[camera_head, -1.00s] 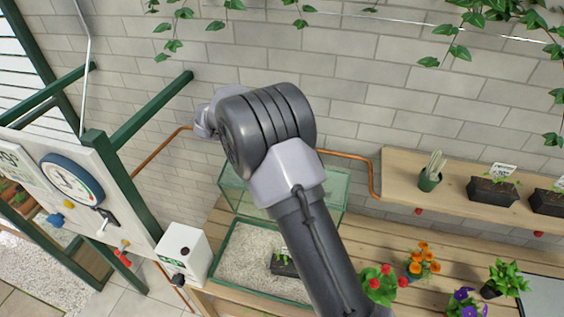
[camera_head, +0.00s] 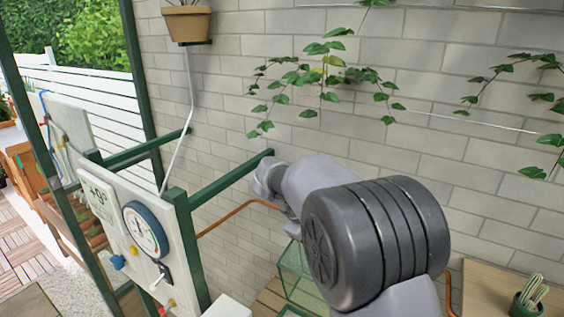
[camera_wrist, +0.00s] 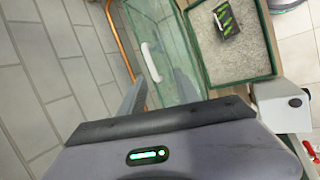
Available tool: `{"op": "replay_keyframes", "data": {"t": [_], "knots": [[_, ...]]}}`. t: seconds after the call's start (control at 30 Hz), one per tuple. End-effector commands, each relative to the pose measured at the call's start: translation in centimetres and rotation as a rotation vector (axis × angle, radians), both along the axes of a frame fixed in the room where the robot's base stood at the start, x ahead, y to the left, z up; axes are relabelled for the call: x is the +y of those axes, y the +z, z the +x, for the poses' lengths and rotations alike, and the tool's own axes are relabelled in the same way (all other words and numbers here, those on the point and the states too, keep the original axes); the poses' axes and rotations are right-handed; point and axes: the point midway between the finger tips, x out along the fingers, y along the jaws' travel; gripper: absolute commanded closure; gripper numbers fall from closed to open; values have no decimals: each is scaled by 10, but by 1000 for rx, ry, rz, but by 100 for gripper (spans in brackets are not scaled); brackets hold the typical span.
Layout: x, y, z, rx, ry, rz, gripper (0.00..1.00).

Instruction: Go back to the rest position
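My gripper (camera_wrist: 160,90) shows its two dark fingers in the wrist view, spread apart with nothing visible between them. It is in the air over the glass panel (camera_wrist: 165,35), which has a pale handle. In the head view my arm fills the lower middle and right, and the fingers cannot be made out.
A gauge panel (camera_head: 110,215) on green posts stands at the left in the head view. The brick wall (camera_head: 225,100) is behind, with hanging vines. A wooden shelf (camera_head: 485,290) is at lower right. A white box (camera_wrist: 280,105) adjoins the gravel box.

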Motion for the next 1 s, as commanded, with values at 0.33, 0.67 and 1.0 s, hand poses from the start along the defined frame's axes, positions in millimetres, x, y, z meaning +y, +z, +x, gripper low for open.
{"op": "replay_keyframes", "data": {"t": [0.33,0.67,1.0], "knots": [[25,-137,-245,-383,-650,740,61],[51,-195,-313,-505,-903,1018,61],[51,-192,-312,-503,-899,1015,61]]}}
